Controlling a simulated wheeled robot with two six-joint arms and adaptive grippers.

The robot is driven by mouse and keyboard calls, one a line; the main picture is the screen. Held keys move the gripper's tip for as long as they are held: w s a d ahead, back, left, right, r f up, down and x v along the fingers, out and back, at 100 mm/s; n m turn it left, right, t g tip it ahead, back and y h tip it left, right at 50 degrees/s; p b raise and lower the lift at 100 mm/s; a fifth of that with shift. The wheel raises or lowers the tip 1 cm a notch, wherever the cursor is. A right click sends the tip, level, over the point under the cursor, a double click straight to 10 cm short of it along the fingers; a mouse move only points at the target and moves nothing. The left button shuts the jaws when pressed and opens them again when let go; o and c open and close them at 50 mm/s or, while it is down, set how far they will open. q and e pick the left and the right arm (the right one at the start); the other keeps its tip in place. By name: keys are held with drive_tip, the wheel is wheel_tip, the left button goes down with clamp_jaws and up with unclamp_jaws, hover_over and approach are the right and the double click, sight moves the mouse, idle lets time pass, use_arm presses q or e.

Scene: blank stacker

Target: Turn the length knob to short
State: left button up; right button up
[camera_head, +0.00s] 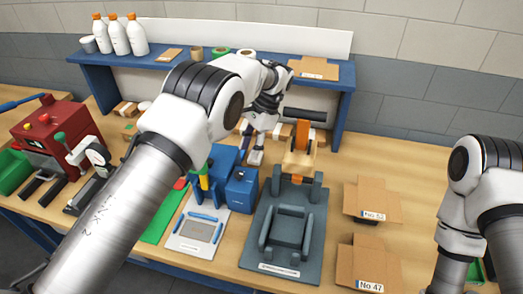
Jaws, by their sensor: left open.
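I cannot tell for certain which part is the length knob; no short mark can be read. My left gripper (256,156) is open and points down behind a blue machine (240,190), near its top. My own left arm crosses the middle of the view and hides part of that bench area. A red machine (38,133) with small knobs on its face and a green-tipped lever (59,137) stands at the left. A grey fixture (283,235) with an orange-topped part stands right of the blue machine. My right arm is at the right edge; its gripper does not show.
Cardboard pieces labelled No 52 (372,200) and No 47 (368,266) lie on the bench right of the grey fixture. A blue shelf (330,84) with white bottles (117,36) and tape rolls stands behind. A green bin (12,172) is at far left.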

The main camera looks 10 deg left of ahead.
sight(239, 173)
use_arm(q)
drive_tip(key=shift+w+f+p, duration=0.25)
drive_tip(key=shift+f+p, duration=0.2)
drive_tip(key=shift+f, duration=0.2)
drive_tip(key=s+a+f+p, duration=0.2)
drive_tip(key=s+f, duration=0.1)
drive_tip(key=shift+s+a+f, duration=0.1)
drive_tip(key=shift+s+a, duration=0.15)
drive_tip(key=shift+a, duration=0.1)
drive_tip(key=shift+w+d+f+p, duration=0.1)
drive_tip(key=shift+w+f+p, duration=0.1)
drive_tip(key=shift+f, duration=0.35)
drive_tip(key=shift+w+f+p, duration=0.1)
drive_tip(key=shift+f+p, duration=0.05)
drive_tip(key=shift+f, duration=0.35)
drive_tip(key=shift+w+d+f, duration=0.1)
drive_tip(key=shift+w+f, duration=0.05)
drive_tip(key=shift+f, duration=0.05)
drive_tip(key=shift+s+r, duration=0.15)
drive_tip(key=shift+s, duration=0.05)
clamp_jaws()
